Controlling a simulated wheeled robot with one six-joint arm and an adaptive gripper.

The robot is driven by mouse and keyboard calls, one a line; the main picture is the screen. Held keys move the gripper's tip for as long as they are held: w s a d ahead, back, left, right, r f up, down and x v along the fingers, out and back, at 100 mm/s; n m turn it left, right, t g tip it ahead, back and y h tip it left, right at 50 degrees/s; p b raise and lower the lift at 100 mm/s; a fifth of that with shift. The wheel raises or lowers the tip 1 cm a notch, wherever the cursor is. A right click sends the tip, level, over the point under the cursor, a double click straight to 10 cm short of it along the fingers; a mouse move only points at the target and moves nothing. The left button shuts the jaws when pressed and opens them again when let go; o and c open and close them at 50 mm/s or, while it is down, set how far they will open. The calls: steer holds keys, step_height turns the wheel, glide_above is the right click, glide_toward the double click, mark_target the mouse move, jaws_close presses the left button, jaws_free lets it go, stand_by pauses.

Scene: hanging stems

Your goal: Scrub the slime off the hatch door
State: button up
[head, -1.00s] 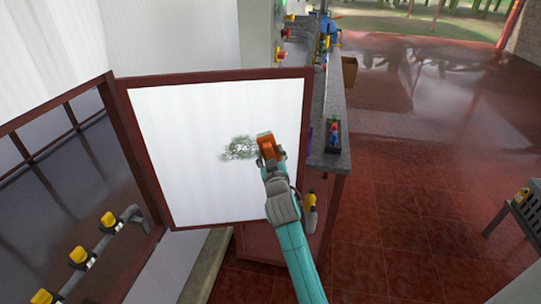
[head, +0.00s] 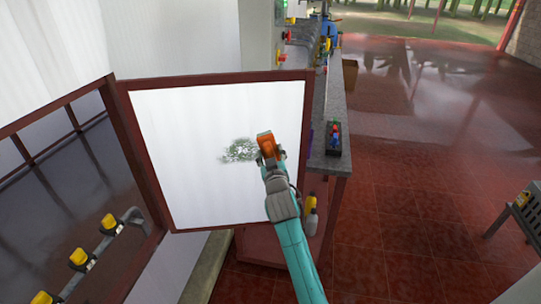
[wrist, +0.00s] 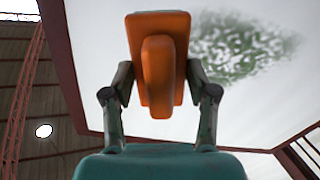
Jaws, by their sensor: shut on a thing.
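The hatch door (head: 190,190) stands open, a white panel in a dark red frame. A patch of green slime (head: 238,151) marks the middle of its panel; it also shows in the wrist view (wrist: 238,46), up and right of my gripper. My gripper (wrist: 158,90) is shut on an orange scrubber (wrist: 170,40) with a rounded handle. In the head view the orange scrubber (head: 266,143) is in front of the door, at the right edge of the slime. I cannot tell if its face touches the panel.
A grey counter (head: 335,160) with a small dark box of coloured controls (head: 334,138) stands right of the door. A pipe with yellow-handled valves (head: 95,245) is at the lower left. Red tiled floor (head: 420,210) is open at the right.

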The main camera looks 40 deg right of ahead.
steer(key=shift+w, duration=0.1)
steer(key=shift+w+a, duration=0.65)
steer(key=shift+a, duration=0.35)
steer(key=shift+w+a, duration=0.65)
steer(key=shift+a, duration=0.4)
steer(key=shift+w+a, duration=0.65)
steer(key=shift+a, duration=0.35)
steer(key=shift+a, duration=0.1)
steer(key=shift+w+a, duration=0.45)
steer(key=shift+a, duration=0.3)
steer(key=shift+w+a, duration=0.45)
steer(key=shift+a, duration=0.3)
steer(key=shift+w+a+r, duration=0.1)
steer(key=shift+w+a, duration=0.6)
steer(key=shift+a, duration=0.3)
steer(key=shift+w+a+f, duration=0.1)
steer(key=shift+w+a, duration=0.55)
steer(key=shift+a, duration=0.3)
steer(key=shift+w+a+r, duration=0.1)
steer(key=shift+w+a, duration=0.6)
steer(key=shift+a, duration=0.3)
steer(key=shift+c, duration=0.5)
steer(key=shift+s+f, duration=0.1)
steer(key=shift+f, duration=0.85)
steer(key=shift+s+d, duration=1.6)
steer(key=shift+d, duration=0.95)
steer(key=shift+s+d, duration=1.55)
steer(key=shift+d, duration=1.05)
steer(key=shift+s+d, duration=1.6)
steer(key=shift+d, duration=0.95)
